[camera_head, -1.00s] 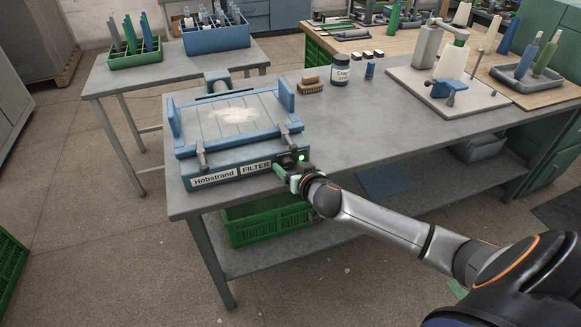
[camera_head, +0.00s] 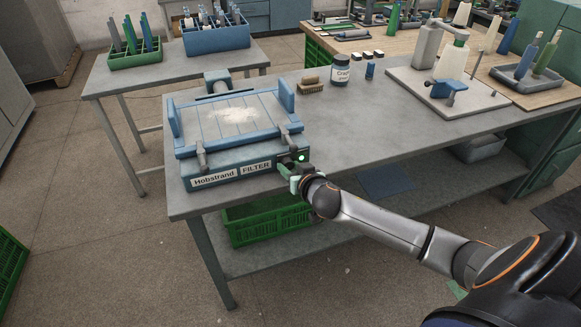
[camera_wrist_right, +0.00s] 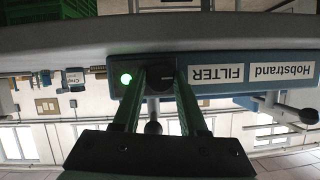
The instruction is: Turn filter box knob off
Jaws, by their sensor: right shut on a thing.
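The blue filter box (camera_head: 232,187) stands on the near left corner of the grey table, with labels reading Hobstrand and FILTER on its front. Its green lamp (camera_head: 302,158) is lit; the lamp (camera_wrist_right: 126,78) also glows in the right wrist view. The black round knob (camera_wrist_right: 160,80) sits between the lamp and the FILTER label, with a pale mark on its face. My right gripper (camera_head: 292,170) is at the front right of the box. In the right wrist view its green fingers (camera_wrist_right: 160,88) are shut on the knob, one on each side. My left gripper is not in view.
A brush (camera_head: 311,86), a labelled jar (camera_head: 340,71) and a small blue bottle (camera_head: 370,69) stand behind the box to the right. A green crate (camera_head: 268,222) is on the shelf below. The table's front right stretch is clear.

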